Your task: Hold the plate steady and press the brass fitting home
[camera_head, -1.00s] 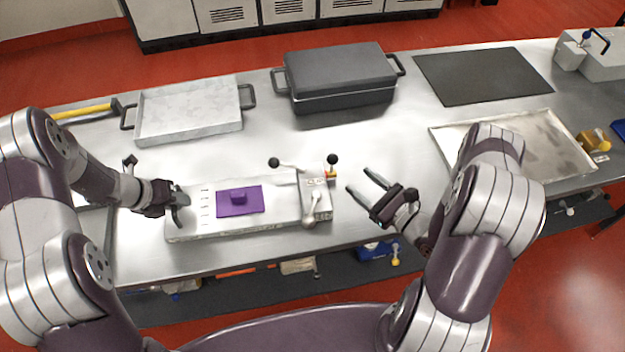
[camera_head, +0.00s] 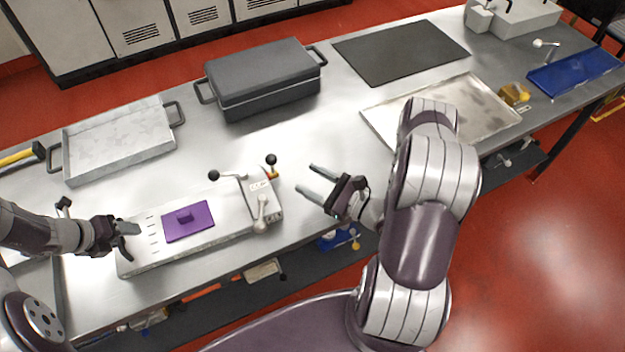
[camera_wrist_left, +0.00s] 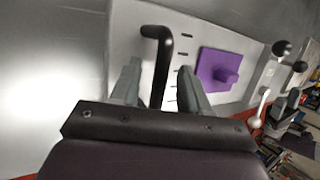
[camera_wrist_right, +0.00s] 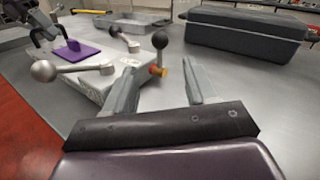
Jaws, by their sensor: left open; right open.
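A purple plate (camera_head: 188,221) with a raised block lies on a long pale fixture (camera_head: 140,266); it also shows in the left wrist view (camera_wrist_left: 222,75). My left gripper (camera_head: 128,238) is open at the fixture's left end, with a black bent handle (camera_wrist_left: 161,65) between its fingers in the left wrist view. Contact cannot be told. My right gripper (camera_head: 311,180) is open and empty, right of the fixture. Near its fingers, a small brass-orange collar (camera_wrist_right: 158,71) sits below a black ball knob (camera_wrist_right: 160,40). I cannot tell whether this collar is the brass fitting.
Silver levers (camera_head: 261,212) stand at the fixture's right end. A grey tray (camera_head: 120,145), a dark lidded box (camera_head: 262,80), a black mat (camera_head: 400,50) and a shallow metal tray (camera_head: 440,112) lie behind. A brass-yellow object (camera_head: 514,94) sits at the far right. The middle bench is clear.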

